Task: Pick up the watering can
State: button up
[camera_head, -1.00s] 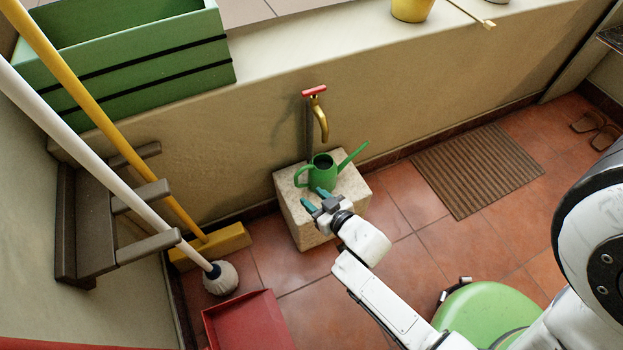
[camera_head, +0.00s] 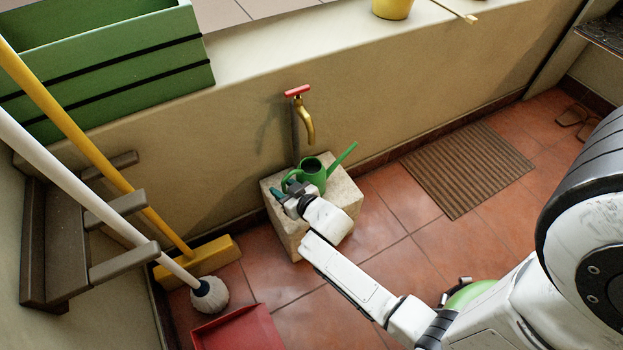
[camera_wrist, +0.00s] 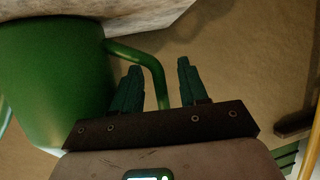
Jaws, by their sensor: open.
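The green watering can (camera_head: 314,172) stands upright on a pale stone block (camera_head: 343,203) beneath the tap. Its spout points up to the right and its handle is on the left. In the wrist view the can's body (camera_wrist: 50,75) fills the left side. Its curved handle (camera_wrist: 152,68) runs down between my two teal fingers. My gripper (camera_wrist: 160,85) is open, with a finger on either side of the handle. In the head view my gripper (camera_head: 281,191) is at the can's left, partly covering the handle. I cannot tell whether a finger touches the handle.
A brass tap with a red handle (camera_head: 297,91) is on the wall above the block. A yellow broom (camera_head: 120,175), a white-handled mop (camera_head: 100,185) and a wooden rack (camera_head: 70,240) stand at left. A red dustpan (camera_head: 240,330) lies in front. A brown mat (camera_head: 468,167) lies at right.

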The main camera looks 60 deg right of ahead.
grip_shut()
dwell(0.6)
